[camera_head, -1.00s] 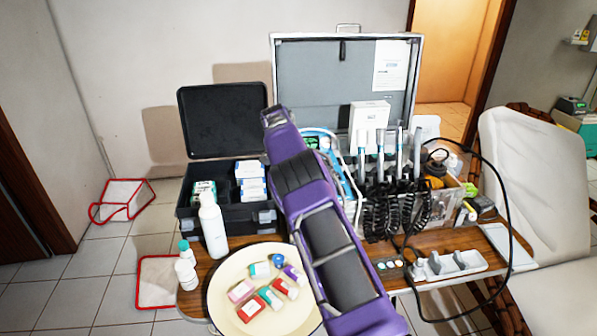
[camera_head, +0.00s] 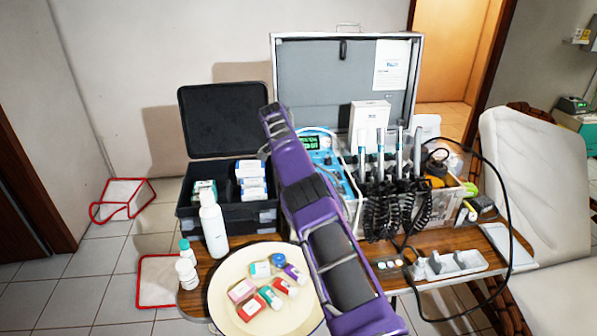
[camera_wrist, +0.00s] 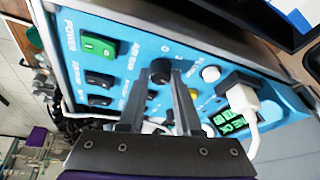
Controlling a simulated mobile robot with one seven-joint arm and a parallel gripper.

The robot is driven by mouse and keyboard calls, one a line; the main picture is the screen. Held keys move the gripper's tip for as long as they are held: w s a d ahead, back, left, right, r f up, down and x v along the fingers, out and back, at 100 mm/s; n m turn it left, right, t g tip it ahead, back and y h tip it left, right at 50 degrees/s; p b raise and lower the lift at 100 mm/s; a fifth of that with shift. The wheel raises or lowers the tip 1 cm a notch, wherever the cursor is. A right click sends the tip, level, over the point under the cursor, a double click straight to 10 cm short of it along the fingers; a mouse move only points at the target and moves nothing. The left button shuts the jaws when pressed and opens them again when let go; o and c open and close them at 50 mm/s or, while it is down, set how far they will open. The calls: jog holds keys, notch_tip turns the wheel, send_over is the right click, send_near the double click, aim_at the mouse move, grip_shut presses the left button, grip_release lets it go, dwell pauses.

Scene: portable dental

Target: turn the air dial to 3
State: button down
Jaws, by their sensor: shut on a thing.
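The blue control panel (camera_wrist: 120,38) fills much of the wrist view, tilted. It also shows in the head view (camera_head: 338,178), partly behind my purple arm. A black dial (camera_wrist: 161,72) stands on the panel, with small white print around it that I cannot read clearly. My gripper (camera_wrist: 164,76) is shut on this dial, one fingertip on each side. The dial's pointer and exact setting are hidden or too small to tell.
Beside the dial are a green power switch (camera_wrist: 99,46), black rocker switches, a white knob (camera_wrist: 211,74), a white connector with hose (camera_wrist: 243,100) and green displays (camera_wrist: 229,122). In the head view, handpieces (camera_head: 398,155) stand right of the panel and a round tray (camera_head: 232,312) sits in front.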

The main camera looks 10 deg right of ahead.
jog(key=shift+f, duration=0.15)
jog(key=c, duration=0.6)
grip_release()
